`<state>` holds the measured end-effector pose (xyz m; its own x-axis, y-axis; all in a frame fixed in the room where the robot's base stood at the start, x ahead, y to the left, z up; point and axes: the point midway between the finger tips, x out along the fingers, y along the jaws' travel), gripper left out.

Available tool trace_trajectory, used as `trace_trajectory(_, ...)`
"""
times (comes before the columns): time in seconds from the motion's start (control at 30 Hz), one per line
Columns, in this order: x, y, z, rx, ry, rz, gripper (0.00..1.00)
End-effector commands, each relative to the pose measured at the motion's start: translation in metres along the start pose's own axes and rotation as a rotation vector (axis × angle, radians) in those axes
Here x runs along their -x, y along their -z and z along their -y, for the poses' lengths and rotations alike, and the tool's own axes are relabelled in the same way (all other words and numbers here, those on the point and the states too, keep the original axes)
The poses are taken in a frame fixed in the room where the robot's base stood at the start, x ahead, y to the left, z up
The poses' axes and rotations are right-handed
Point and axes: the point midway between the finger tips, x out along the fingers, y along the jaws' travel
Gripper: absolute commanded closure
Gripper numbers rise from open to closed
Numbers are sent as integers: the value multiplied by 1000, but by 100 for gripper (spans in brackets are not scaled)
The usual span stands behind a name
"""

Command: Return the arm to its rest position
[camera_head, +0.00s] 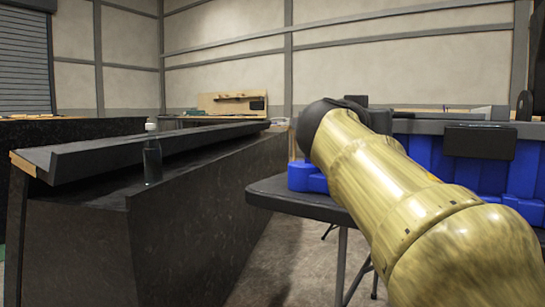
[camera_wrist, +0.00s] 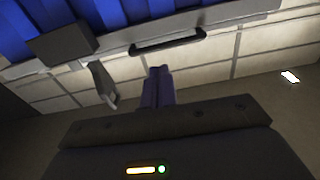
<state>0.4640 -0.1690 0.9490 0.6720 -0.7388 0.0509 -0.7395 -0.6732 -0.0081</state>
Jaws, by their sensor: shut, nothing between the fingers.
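My gold arm (camera_head: 400,190) reaches from the lower right of the head view up toward the middle, ending in a dark joint. The gripper cannot be made out in the head view. In the wrist view my gripper (camera_wrist: 158,82) shows its two fingers together, shut and empty, at the middle of the picture. Its dark body fills the bottom, with a small yellow bar and a green light. No object touches the fingers.
A black table (camera_head: 300,205) with blue bins (camera_head: 310,177) stands beside and behind my arm. A dark box (camera_head: 480,141) is on the blue structure at right. A long black counter (camera_head: 190,220) with a bottle (camera_head: 152,160) is at left. Floor shows between.

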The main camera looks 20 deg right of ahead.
Motion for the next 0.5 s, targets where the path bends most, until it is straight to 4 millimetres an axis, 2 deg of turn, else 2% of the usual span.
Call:
trace_trajectory(0.17, -4, -6, 7, 25, 19, 40, 100)
trace_trajectory(0.27, -9, -21, 20, 71, 56, 117, 100)
trace_trajectory(0.4, -12, -60, 44, 165, 139, 277, 100)
trace_trajectory(0.5, -7, -91, 58, 231, 206, 396, 100)
